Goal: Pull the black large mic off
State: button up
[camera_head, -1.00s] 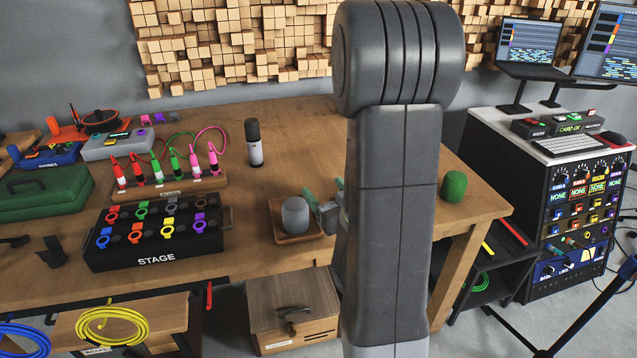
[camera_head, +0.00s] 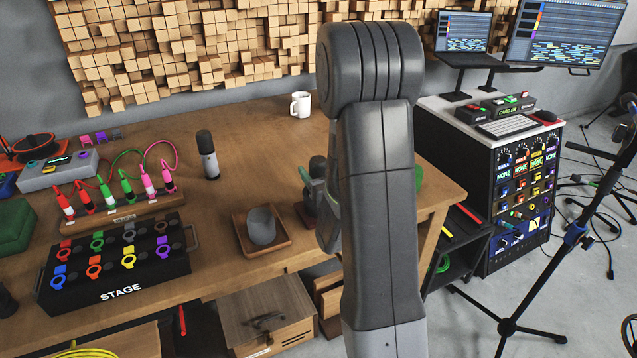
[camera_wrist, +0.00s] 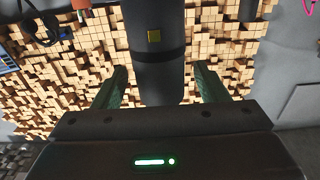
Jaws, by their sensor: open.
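A large black cylinder, which looks like the black large mic (camera_wrist: 158,40), fills the upper middle of the wrist view, with a small yellow square on its side. My gripper (camera_wrist: 160,80) is open, with one green finger on each side of it and gaps visible. In the head view, a dark mic top (camera_head: 318,167) shows beside my gripper (camera_head: 322,195), partly hidden by my arm. Its lower part and any contact with my fingers are hard to see. A smaller black-and-silver mic (camera_head: 208,158) stands upright farther left on the table.
A grey dome-shaped object (camera_head: 262,226) sits in a wooden tray (camera_head: 284,240) left of my gripper. A white mug (camera_head: 300,104) stands behind. A green object (camera_head: 419,177) is right of my arm. A black STAGE box (camera_head: 115,280) is at the left. A tripod stand (camera_head: 550,265) is at the right.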

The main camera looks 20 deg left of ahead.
jog(key=shift+x, duration=1.3)
jog(key=c, duration=1.3)
jog(key=shift+r, duration=0.1)
notch_tip(320, 180, up, 10)
jog(key=shift+p, duration=0.55)
notch_tip(320, 180, up, 9)
jog(key=p, duration=0.4)
jog(key=shift+p, duration=0.35)
